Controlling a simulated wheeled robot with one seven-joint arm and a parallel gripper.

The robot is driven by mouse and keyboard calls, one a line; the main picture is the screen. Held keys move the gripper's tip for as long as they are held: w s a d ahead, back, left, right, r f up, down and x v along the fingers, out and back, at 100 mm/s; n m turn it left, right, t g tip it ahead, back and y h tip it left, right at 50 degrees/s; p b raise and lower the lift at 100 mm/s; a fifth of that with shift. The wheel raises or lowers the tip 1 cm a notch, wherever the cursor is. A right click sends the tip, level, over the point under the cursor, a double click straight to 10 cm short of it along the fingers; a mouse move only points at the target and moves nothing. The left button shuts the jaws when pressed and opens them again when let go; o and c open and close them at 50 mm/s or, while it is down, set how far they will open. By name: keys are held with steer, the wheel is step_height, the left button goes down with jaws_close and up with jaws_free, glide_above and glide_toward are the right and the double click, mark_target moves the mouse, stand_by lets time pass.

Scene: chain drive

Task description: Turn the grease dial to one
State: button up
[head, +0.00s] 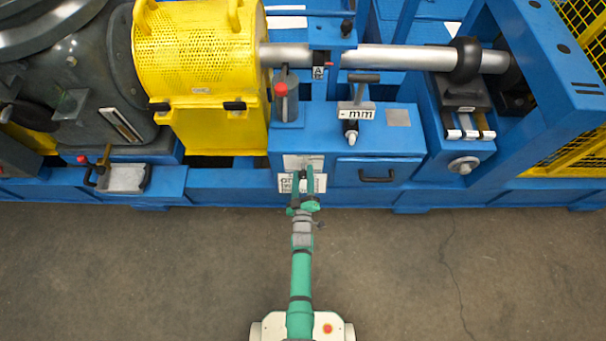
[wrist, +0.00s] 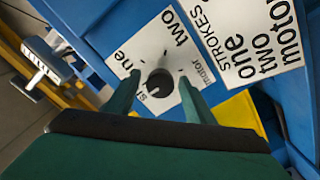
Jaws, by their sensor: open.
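The grease dial (wrist: 160,82) is a small dark round knob on a white square plate (wrist: 155,55) in the wrist view. The plate reads "two" at the top, "motor" at the right, and "ne" at the left, its first letter cut off. Letters at the lower left are partly hidden. I cannot tell which mark the knob points to. My gripper (wrist: 158,78) is open, with one green finger on each side of the knob; contact is unclear. In the head view, my gripper (head: 303,172) is in front of the blue cabinet, covering the dial.
A larger white sign (wrist: 250,45) reading "STROKES", "one", "two", "motor" is beside the dial plate. In the head view, a black drawer handle (head: 377,177) is to the right and a yellow guard (head: 200,50) stands upper left. The concrete floor (head: 150,270) in front is clear.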

steer(key=shift+w, duration=0.25)
steer(key=c, duration=1.1)
steer(key=shift+o, duration=0.2)
steer(key=shift+m, duration=0.3)
steer(key=m, duration=0.7)
steer(key=shift+d, duration=0.1)
steer(key=m, duration=0.6)
steer(key=shift+d, duration=0.1)
